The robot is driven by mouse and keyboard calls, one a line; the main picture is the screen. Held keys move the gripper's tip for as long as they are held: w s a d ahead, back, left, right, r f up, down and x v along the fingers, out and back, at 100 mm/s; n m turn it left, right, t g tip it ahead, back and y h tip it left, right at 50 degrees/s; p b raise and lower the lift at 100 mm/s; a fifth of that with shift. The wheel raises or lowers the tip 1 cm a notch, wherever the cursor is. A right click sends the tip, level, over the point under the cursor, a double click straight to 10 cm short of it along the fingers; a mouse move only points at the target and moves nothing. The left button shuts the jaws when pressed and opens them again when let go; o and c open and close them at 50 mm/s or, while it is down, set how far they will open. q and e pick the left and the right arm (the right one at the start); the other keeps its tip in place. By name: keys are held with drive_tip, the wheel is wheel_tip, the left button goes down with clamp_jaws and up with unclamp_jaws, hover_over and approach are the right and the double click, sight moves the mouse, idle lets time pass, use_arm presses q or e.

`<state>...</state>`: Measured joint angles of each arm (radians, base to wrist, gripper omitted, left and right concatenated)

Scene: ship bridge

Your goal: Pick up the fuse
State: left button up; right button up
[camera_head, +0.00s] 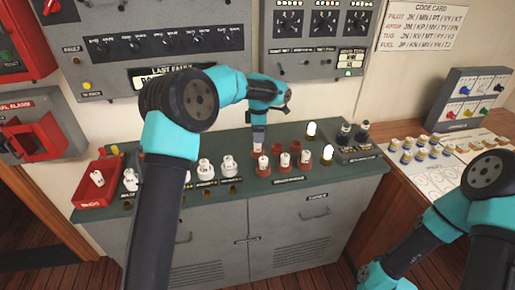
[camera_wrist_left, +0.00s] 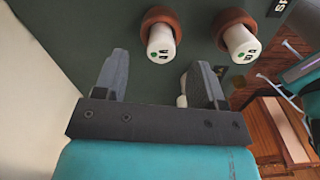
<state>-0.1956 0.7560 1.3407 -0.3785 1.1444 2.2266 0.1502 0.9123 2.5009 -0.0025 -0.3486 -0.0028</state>
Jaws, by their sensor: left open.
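White fuses stand in brown-red sockets on the green counter top, among them one fuse (camera_head: 284,160) near the middle and another (camera_head: 304,157) to its right. My left gripper (camera_head: 258,147) points down over the row's left end, close to a fuse there. In the left wrist view my left gripper (camera_wrist_left: 158,80) is open, with nothing between its fingers. A white fuse with a green dot (camera_wrist_left: 161,43) stands in its socket ahead of the gap, and another (camera_wrist_left: 238,43) is to its right.
A red tray (camera_head: 82,198) with a white piece is at the counter's left end. White switches (camera_head: 205,170) stand left of the sockets. A lit lamp (camera_head: 311,130) and a dark control box (camera_head: 352,148) are at the back right. The panel wall rises behind.

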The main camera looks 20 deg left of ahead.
use_arm(q)
drive_tip(key=shift+s+a+f, duration=0.1)
drive_tip(key=shift+s+f, duration=0.05)
drive_tip(key=shift+f, duration=2.45)
drive_tip(key=c, duration=1)
drive_tip(key=shift+r, duration=0.1)
wheel_tip(320, 180, up, 10)
drive_tip(key=shift+f, duration=0.1)
